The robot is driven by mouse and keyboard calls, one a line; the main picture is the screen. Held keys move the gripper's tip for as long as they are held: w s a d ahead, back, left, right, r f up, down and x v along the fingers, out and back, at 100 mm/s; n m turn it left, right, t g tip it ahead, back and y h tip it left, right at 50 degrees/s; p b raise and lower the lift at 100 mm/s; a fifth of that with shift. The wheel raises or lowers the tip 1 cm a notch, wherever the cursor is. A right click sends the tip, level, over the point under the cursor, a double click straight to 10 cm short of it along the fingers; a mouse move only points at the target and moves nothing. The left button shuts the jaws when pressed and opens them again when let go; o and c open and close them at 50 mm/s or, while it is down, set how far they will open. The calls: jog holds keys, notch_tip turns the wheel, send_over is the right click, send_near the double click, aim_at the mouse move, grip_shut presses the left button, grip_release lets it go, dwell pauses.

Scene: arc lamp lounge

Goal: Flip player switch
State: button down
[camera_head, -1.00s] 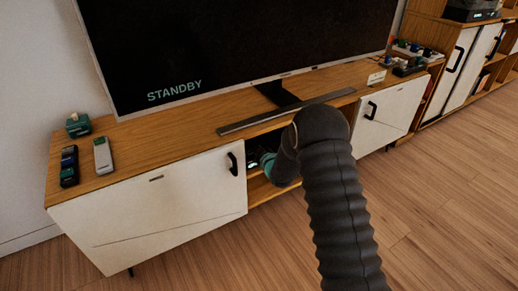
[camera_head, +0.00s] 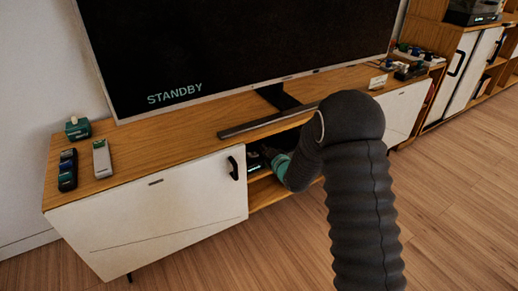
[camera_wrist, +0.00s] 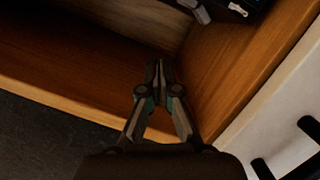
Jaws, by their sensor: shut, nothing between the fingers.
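My gripper (camera_wrist: 158,70) is shut and empty in the wrist view, in front of the open wooden shelf bay (camera_wrist: 85,65) near its right-hand corner. In the head view my arm reaches into the middle bay of the TV cabinet and hides much of it. A dark device (camera_head: 255,160), perhaps the player, sits in that bay with a small lit spot. In the wrist view part of a dark device (camera_wrist: 262,5) shows at the top right edge, apart from my fingertips. A small pale piece (camera_wrist: 238,9) is on it; I cannot tell whether it is the switch.
The TV (camera_head: 230,45) reading STANDBY and a soundbar (camera_head: 265,122) stand above the bay. A white door (camera_head: 150,205) with a black handle (camera_head: 233,168) is at the left. A remote (camera_head: 102,158) lies on the cabinet top. The floor in front is clear.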

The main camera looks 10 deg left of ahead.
jog(key=shift+v, duration=2)
jog(key=shift+w+d, duration=0.1)
jog(key=shift+d, duration=0.1)
jog(key=s+d+f+m+g+h, duration=0.3)
jog(key=s+d+f+g+h, duration=0.15)
jog(key=f, duration=0.55)
jog(key=s+d+r+m+g+h, duration=0.2)
jog(key=s+d+g, duration=0.1)
jog(key=s+d, duration=0.35)
jog(key=s+d+r+m, duration=0.3)
jog(key=s+d+r, duration=0.1)
jog(key=s+r, duration=0.9)
jog(key=s+d+r+m+h, duration=0.1)
jog(key=s+d+r+m, duration=0.2)
jog(key=s+r, duration=1)
jog(key=s+d, duration=0.2)
jog(key=s, duration=0.2)
jog(key=shift+d+r, duration=0.25)
jog(key=shift+r, duration=0.05)
